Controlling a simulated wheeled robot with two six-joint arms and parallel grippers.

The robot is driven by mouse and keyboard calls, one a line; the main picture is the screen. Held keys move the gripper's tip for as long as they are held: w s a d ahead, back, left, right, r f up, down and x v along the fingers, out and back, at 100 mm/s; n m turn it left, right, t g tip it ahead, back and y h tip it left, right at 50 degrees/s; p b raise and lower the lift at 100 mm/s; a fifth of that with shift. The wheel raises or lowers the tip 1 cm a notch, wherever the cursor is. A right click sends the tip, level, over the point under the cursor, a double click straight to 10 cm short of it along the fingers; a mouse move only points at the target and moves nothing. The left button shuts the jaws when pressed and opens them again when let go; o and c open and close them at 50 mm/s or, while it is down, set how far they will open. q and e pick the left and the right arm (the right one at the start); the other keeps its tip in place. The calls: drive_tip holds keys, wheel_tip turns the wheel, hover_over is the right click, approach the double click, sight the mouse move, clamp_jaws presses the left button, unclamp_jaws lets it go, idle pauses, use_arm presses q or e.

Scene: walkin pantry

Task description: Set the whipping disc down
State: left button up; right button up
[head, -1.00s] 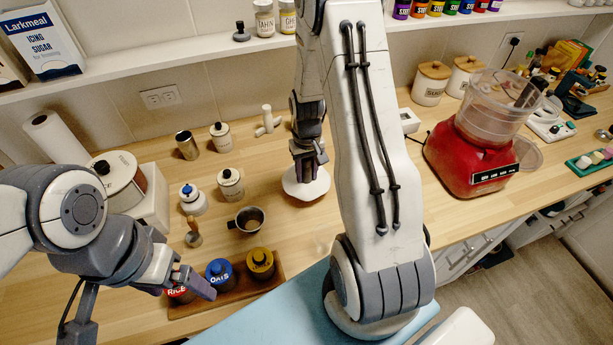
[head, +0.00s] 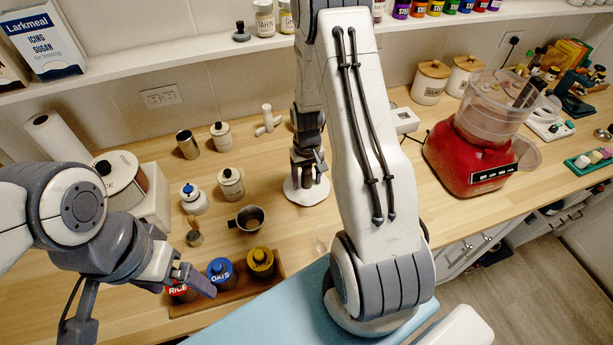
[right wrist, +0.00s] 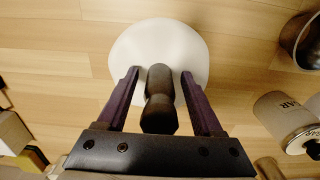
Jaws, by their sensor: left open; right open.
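The whipping disc is a white round disc (head: 306,197) with a dark knobbed handle (right wrist: 160,100). In the head view it appears to lie flat on the wooden counter, behind and right of the steel cup; the right wrist view shows the white disc (right wrist: 158,45) too. My right gripper (head: 307,176) is directly above the disc. Its jaws (right wrist: 160,85) are open, one on each side of the handle, with gaps visible. The gripper hides part of the disc in the head view. My left gripper (head: 200,282) is open and empty beside the jar rack.
A steel cup (head: 248,218) and several canisters (head: 230,184) stand left of the disc. A wooden rack (head: 225,295) with lidded jars is in front. A red food processor (head: 468,160) stands to the right. A white pipe-like piece (head: 267,121) is behind.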

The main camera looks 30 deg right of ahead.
drive_tip(key=shift+r, duration=0.55)
wheel_tip(320, 180, up, 10)
drive_tip(key=shift+r+b, duration=0.2)
drive_tip(key=shift+b, duration=1)
drive_tip(key=shift+r, duration=0.4)
drive_tip(key=shift+a, duration=0.1)
drive_tip(key=s+a+r+n, duration=0.3)
drive_tip(key=s+a, duration=0.1)
drive_tip(key=a, duration=0.5)
drive_tip(key=s+a+r+n, duration=0.2)
drive_tip(key=s+a+r, duration=0.1)
drive_tip(key=a, duration=0.6)
drive_tip(key=s+a+r+n+y, duration=0.1)
drive_tip(key=s+a+n, duration=0.4)
drive_tip(key=s, duration=0.9)
drive_tip(key=a+r, duration=0.1)
drive_tip(key=a, duration=0.1)
drive_tip(key=shift+a, duration=0.3)
